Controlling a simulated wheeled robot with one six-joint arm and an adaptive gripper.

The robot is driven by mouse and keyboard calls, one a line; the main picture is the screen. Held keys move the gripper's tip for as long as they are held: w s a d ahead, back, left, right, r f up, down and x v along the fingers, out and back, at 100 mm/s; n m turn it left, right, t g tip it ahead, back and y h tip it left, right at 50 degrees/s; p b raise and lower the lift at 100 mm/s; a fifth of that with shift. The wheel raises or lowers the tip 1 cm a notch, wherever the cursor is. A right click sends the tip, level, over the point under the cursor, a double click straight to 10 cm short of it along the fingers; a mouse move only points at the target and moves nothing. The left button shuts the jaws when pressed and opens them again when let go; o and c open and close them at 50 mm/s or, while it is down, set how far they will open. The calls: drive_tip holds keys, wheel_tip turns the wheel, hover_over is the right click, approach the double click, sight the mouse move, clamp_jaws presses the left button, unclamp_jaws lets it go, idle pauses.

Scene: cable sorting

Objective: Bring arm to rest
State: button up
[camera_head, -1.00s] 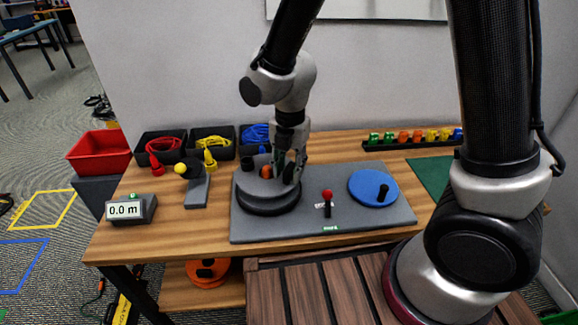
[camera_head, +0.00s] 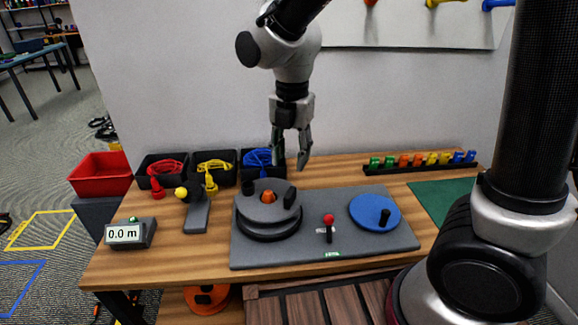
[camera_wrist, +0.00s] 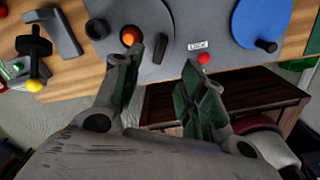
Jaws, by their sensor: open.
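My gripper (camera_head: 290,160) hangs open and empty above the back of the bench, pointing down, behind and above the grey round turntable (camera_head: 268,226). In the wrist view my gripper (camera_wrist: 168,88) shows its two fingers spread with nothing between them. The turntable carries an orange knob (camera_head: 268,197) and dark upright posts. It stands on a grey base plate (camera_head: 330,256) with a red-topped lever (camera_head: 328,220) and a blue disc (camera_head: 372,213) with a black handle.
Black bins with red, yellow and blue cables (camera_head: 258,157) stand along the back. A meter (camera_head: 130,233) reading 0.0 m and a yellow-knobbed lever (camera_head: 182,193) stand at left. A rack of coloured clips (camera_head: 420,161) is at back right. A red bin (camera_head: 98,173) stands beyond the left edge.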

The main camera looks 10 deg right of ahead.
drive_tip(key=s+d+r+m+t, duration=0.1)
drive_tip(key=s+d+r+m, duration=0.2)
drive_tip(key=d+m, duration=0.6)
drive_tip(key=s+d+r+m+t, duration=0.1)
drive_tip(key=s+d+r+m, duration=0.3)
drive_tip(key=d+m, duration=0.5)
drive_tip(key=s+d+r+m+t, duration=0.2)
drive_tip(key=s+d+r+m, duration=0.2)
drive_tip(key=d+m, duration=0.5)
drive_tip(key=s+m, duration=0.2)
drive_tip(key=shift+s+d+r+m, duration=0.2)
drive_tip(key=shift+s+r+m, duration=0.1)
drive_tip(key=shift+m, duration=0.1)
